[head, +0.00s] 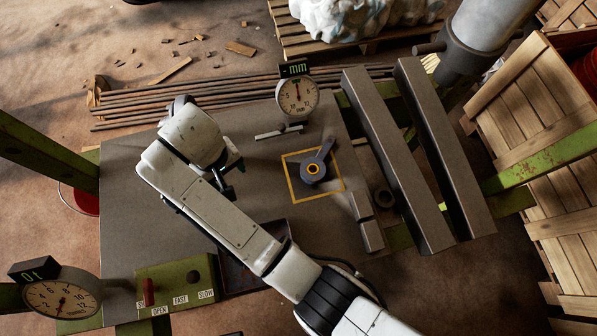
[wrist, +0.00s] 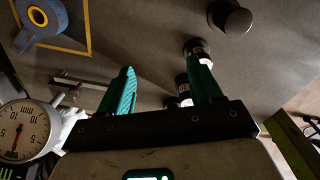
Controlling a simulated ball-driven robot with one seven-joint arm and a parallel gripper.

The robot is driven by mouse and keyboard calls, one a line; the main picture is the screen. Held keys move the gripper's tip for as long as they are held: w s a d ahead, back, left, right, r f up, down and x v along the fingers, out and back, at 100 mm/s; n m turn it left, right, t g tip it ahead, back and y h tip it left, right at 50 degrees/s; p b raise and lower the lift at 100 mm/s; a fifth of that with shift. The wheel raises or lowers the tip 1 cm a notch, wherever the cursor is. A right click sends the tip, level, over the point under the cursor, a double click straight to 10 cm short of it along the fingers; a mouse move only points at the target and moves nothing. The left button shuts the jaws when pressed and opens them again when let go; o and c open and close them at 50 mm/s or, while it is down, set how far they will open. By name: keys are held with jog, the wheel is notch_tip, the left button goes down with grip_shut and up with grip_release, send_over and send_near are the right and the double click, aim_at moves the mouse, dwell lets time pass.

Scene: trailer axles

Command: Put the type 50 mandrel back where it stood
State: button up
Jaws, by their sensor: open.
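My gripper (wrist: 162,64) shows teal fingers spread apart in the wrist view, with nothing visible between their tips. Dark round pieces with white bands, which look like mandrels, stand by the right finger: one (wrist: 198,46) beyond its tip and another (wrist: 182,86) partly behind the finger. I cannot read their markings, so I cannot tell which is type 50. In the head view my gripper (head: 232,172) is over the left half of the grey table (head: 125,215), and my arm hides the mandrels.
A blue-grey ring piece with a handle (head: 313,172) lies inside a yellow square. A dial gauge (head: 297,96) stands behind it. Grey bars (head: 365,225) lie to its right. A grey knob-topped piece (wrist: 232,18) stands beyond the banded ones. A green control box (head: 178,283) is at the front.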

jog(key=s+d+r+n+p, duration=0.1)
jog(key=s+d+r, duration=0.3)
jog(key=d, duration=0.3)
jog(key=shift+s+d+r, duration=0.15)
jog(key=shift+s, duration=0.2)
jog(key=shift+s+d, duration=0.1)
